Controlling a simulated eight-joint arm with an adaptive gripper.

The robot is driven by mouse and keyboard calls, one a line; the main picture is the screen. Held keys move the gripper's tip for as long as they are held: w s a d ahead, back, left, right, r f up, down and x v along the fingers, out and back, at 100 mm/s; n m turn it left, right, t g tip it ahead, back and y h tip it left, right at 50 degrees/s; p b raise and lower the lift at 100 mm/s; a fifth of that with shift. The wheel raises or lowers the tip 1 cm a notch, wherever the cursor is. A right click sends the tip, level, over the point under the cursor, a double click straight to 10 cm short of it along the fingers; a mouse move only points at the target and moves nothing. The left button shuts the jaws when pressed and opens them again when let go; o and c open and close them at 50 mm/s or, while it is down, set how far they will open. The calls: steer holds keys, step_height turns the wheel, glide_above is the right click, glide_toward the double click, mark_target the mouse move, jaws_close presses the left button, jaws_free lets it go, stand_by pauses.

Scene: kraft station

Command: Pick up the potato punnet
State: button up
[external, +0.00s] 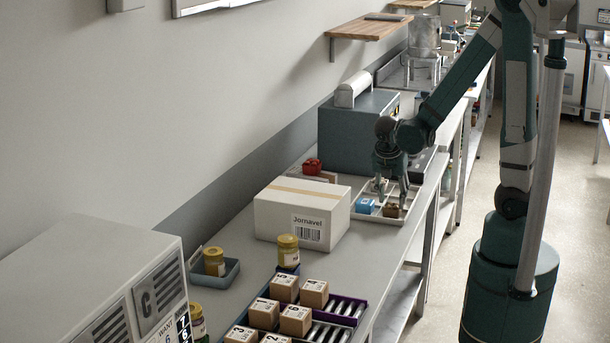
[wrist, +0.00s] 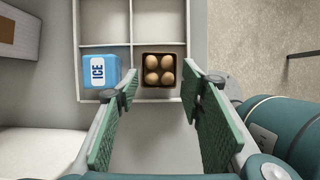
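The potato punnet (wrist: 159,71) is a small dark brown square box holding several round tan potatoes. It sits in the near right compartment of a white divided tray (wrist: 131,30). In the external view the punnet (external: 392,211) is at the tray's near right corner, just below my gripper (external: 391,192). In the wrist view my gripper (wrist: 160,95) is open and empty, with its green-padded fingers apart. The punnet appears between and just beyond the fingertips. I cannot tell whether the fingertips have reached its height.
A blue ICE box (wrist: 100,71) sits in the compartment left of the punnet. A large white carton (external: 300,215) stands on the bench in front of the tray. A grey machine (external: 352,135) stands behind it. The bench edge is close on the right.

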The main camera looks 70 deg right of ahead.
mark_target(393, 205)
steer(key=shift+b+x, duration=0.5)
steer(key=shift+x, duration=2.1)
steer(key=shift+w+d, duration=0.1)
steer(key=shift+d, duration=0.05)
steer(key=shift+r, duration=0.1)
steer(key=c, duration=0.6)
